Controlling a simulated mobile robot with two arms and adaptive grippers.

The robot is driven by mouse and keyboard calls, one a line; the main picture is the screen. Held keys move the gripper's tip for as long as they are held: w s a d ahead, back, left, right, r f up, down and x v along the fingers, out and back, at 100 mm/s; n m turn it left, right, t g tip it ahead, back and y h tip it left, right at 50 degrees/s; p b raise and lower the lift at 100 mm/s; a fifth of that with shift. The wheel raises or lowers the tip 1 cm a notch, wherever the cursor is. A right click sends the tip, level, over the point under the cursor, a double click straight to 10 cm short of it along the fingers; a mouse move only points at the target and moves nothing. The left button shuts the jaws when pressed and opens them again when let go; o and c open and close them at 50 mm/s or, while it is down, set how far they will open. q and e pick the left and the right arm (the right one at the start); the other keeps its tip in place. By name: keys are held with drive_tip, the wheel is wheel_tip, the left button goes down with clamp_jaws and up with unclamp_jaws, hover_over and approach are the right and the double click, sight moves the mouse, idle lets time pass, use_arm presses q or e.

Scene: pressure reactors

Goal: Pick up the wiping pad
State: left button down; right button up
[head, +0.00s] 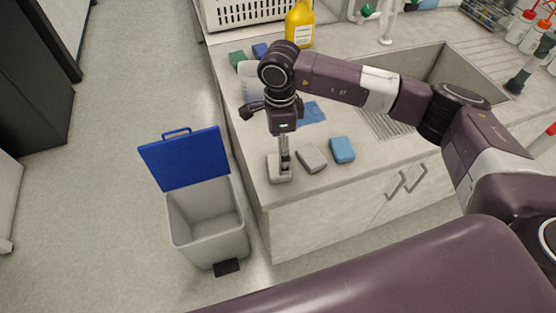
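My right gripper (284,160) points straight down at a light grey pad (272,171) near the front left corner of the counter. Its fingers are seen nearly edge-on and cover part of this pad. I cannot tell whether they are closed on it or only beside it. The pad appears to rest on the counter. A second grey pad (311,158) lies just to its right, and a blue pad (342,150) lies further right. I cannot tell from their looks which one is the wiping pad. My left gripper is not in view.
A grey bin (207,220) with its blue lid (185,158) raised stands on the floor left of the counter (330,188). A blue cloth (312,113), green sponge (237,59), yellow bottle (300,25) and sink (425,70) are behind the pads.

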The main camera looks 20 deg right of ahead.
drive_tip(key=shift+s+f, duration=0.15)
drive_tip(key=shift+f, duration=0.25)
wheel_tip(320, 180, down, 4)
drive_tip(key=p, duration=0.2)
drive_tip(key=shift+d+f+p, duration=0.1)
drive_tip(key=shift+f+p, duration=0.15)
drive_tip(key=shift+p, duration=0.15)
drive_tip(key=shift+f, duration=0.3)
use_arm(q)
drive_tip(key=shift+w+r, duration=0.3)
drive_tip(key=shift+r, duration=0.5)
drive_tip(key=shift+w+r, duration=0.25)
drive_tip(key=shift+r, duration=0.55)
use_arm(e)
drive_tip(key=c, duration=0.9)
